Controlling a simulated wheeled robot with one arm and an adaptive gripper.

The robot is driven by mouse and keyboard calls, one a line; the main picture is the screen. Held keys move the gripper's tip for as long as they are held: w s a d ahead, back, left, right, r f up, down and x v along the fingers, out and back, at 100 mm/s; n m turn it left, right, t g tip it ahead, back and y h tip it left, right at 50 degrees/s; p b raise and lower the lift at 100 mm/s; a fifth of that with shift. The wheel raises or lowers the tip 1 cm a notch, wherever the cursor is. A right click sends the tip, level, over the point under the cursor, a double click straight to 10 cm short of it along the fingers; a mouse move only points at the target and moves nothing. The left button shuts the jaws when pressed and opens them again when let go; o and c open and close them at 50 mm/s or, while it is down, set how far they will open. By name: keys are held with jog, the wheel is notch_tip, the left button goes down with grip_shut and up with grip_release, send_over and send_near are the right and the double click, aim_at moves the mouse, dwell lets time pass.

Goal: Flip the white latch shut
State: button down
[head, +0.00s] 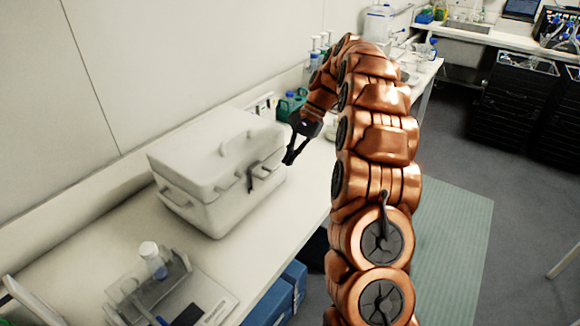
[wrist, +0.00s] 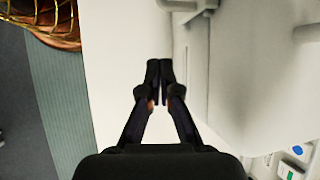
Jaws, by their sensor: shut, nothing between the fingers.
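A white box (head: 212,185) stands on the bench in the head view, its lid (head: 205,160) down on the body. A small pale latch (head: 250,178) is on its front face, partly lost in a dark shadow. In the wrist view, a pale piece that looks like the latch (wrist: 183,6) juts out at the top edge. Whether the latch is flipped up or down is hard to tell. My gripper (head: 288,161) is near the box's right front corner, apparently apart from it. In the wrist view its fingertips (wrist: 159,65) are together and empty, beside the box wall (wrist: 228,75).
A rack with a white-capped bottle (head: 148,250) stands on the bench at the front left. Green-labelled bottles (head: 290,104) stand behind the box. Blue drawers (head: 285,292) are below the bench.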

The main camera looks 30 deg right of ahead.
jog(key=shift+w+d+r+p, duration=0.25)
jog(key=shift+w+r+p, duration=0.4)
jog(key=shift+r, duration=0.1)
jog(key=shift+w+d+r+p, duration=0.25)
jog(key=shift+w+r+p, duration=0.3)
jog(key=shift+r+p, duration=0.2)
jog(key=shift+w+d+r+p, duration=0.25)
jog(key=shift+w+r+p, duration=0.35)
jog(key=shift+r, duration=0.15)
jog(key=shift+a, duration=0.1)
